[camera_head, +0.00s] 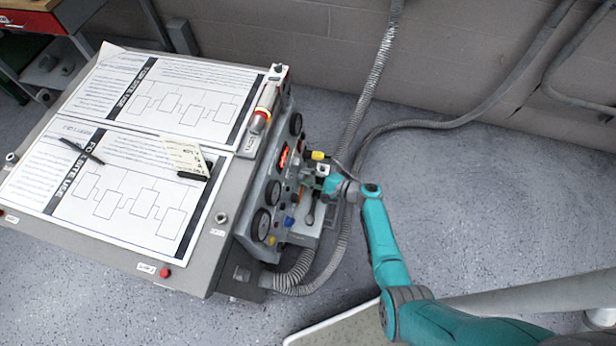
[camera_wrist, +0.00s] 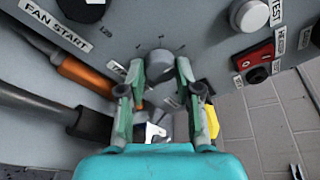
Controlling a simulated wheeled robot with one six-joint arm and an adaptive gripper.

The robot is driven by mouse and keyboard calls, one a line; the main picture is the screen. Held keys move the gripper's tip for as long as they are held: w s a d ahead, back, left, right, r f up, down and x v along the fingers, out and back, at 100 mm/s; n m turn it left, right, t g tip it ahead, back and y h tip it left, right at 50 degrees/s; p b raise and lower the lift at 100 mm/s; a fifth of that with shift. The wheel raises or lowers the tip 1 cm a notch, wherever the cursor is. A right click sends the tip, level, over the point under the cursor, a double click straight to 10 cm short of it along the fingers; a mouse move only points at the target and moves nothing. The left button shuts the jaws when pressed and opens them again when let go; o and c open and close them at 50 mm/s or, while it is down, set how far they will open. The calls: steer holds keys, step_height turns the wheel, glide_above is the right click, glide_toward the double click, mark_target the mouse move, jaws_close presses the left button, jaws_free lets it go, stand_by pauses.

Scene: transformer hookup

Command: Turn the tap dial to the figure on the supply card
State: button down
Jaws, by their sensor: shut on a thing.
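The tap dial (camera_wrist: 160,64) is a round grey knob on the grey panel in the wrist view, with small tick labels around it. Its pointer and setting cannot be read here. My gripper (camera_wrist: 160,72) has a green finger on each side of it and is shut on it. In the head view my gripper (camera_head: 326,182) is at the panel's right face and hides the dial. A small cream card (camera_head: 184,156), which looks like the supply card, lies on the bench-top sheets under a dark clip. Its writing is too small to read.
Close to my fingers are an orange-collared cable (camera_wrist: 85,75), a black cable (camera_wrist: 40,105) and a yellow part (camera_wrist: 210,121). A red switch (camera_wrist: 254,60) sits to the right. Round gauges (camera_head: 261,224) line the panel face. Grey hoses (camera_head: 345,160) hang behind my gripper.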

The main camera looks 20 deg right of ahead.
steer(key=shift+m, duration=0.4)
steer(key=m+g, duration=0.1)
steer(key=m, duration=0.3)
steer(key=shift+r, duration=0.1)
steer(key=m+g, duration=0.1)
steer(key=m, duration=0.3)
steer(key=m+g, duration=0.1)
steer(key=m, duration=0.3)
steer(key=shift+w+m+y, duration=0.15)
steer(key=shift+m+y, duration=0.15)
steer(key=shift+m, duration=0.1)
steer(key=shift+d+m+g+y, duration=0.1)
steer(key=shift+m+g+y, duration=0.4)
steer(key=shift+m, duration=1.4)
steer(key=c, duration=0.8)
jaws_free()
